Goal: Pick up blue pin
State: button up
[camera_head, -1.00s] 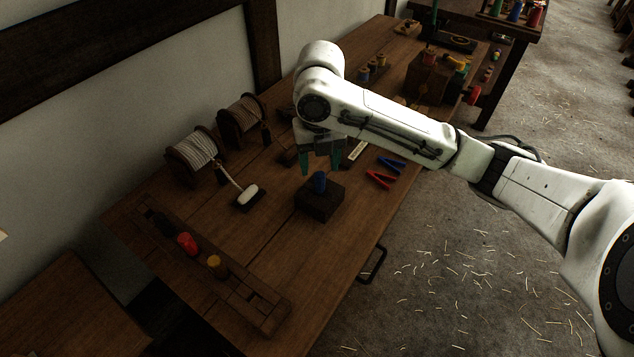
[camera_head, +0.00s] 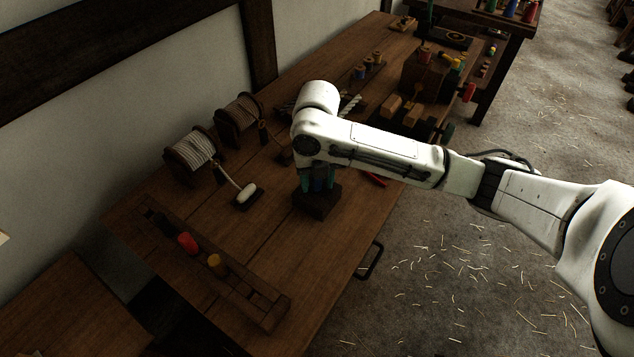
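The blue pin (camera_head: 318,184) stands upright on a small dark wooden block (camera_head: 317,204) near the middle of the bench. My gripper (camera_head: 318,186) points down over the block, with its teal fingers on either side of the pin. The fingers look spread, and the contact with the pin is too small to make out. The gripper body and arm hide the pin's top.
A long wooden rack (camera_head: 243,300) at the front holds a red pin (camera_head: 187,243) and a yellow pin (camera_head: 214,262). Two rope spools (camera_head: 190,155) stand by the wall. A white-topped tool (camera_head: 247,193) lies left of the block. Wooden boxes (camera_head: 425,75) stand farther back.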

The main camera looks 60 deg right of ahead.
grip_shut()
dwell(0.3)
notch_tip(320, 180, up, 10)
jog(key=shift+r+b, duration=0.15)
jog(key=shift+b, duration=0.35)
